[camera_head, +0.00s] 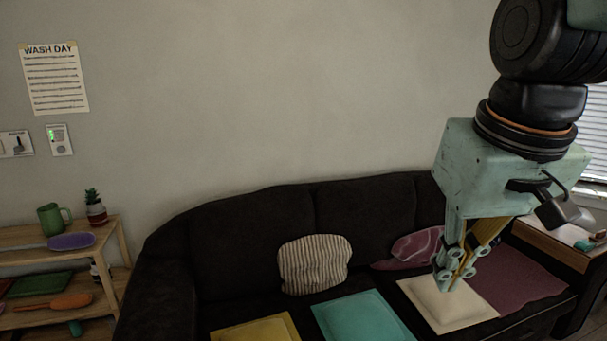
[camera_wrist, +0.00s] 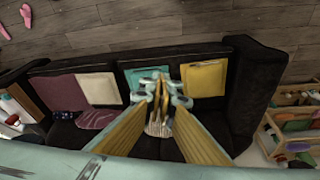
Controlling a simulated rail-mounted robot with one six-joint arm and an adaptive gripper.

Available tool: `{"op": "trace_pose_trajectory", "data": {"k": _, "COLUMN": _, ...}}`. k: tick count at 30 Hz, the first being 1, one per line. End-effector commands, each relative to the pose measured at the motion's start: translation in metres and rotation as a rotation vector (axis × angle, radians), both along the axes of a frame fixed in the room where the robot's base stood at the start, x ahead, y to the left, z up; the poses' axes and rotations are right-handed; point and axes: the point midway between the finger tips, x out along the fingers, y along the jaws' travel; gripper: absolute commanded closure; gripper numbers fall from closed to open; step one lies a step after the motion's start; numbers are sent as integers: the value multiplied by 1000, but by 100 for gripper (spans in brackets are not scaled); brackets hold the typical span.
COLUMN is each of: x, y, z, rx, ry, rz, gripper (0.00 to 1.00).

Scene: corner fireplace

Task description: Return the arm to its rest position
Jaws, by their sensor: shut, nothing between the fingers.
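My gripper (camera_head: 452,282) hangs from my arm at the right of the head view, pointing down above the dark sofa (camera_head: 220,250). Its fingers are together and hold nothing. The tips overlap the cream square (camera_head: 448,304) in that picture; I cannot tell the exact gap. In the wrist view my gripper (camera_wrist: 162,88) is seen from above, with the sofa below it and a teal square (camera_wrist: 148,76) behind the fingertips.
A wooden shelf (camera_head: 118,250) stands left; a side table (camera_head: 545,235) stands right.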

Motion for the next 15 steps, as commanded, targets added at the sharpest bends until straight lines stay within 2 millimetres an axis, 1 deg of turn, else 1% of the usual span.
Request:
{"op": "trace_pose_trajectory", "data": {"k": 1, "x": -9, "y": 0, "z": 1, "rx": 1, "ry": -6, "rz": -2, "gripper": 100}}
{"op": "trace_pose_trajectory", "data": {"k": 3, "x": -22, "y": 1, "z": 0, "rx": 2, "ry": -11, "rz": -6, "gripper": 100}}
{"op": "trace_pose_trajectory", "data": {"k": 15, "x": -88, "y": 3, "z": -8, "rx": 11, "ry": -36, "rz": -28, "gripper": 100}}
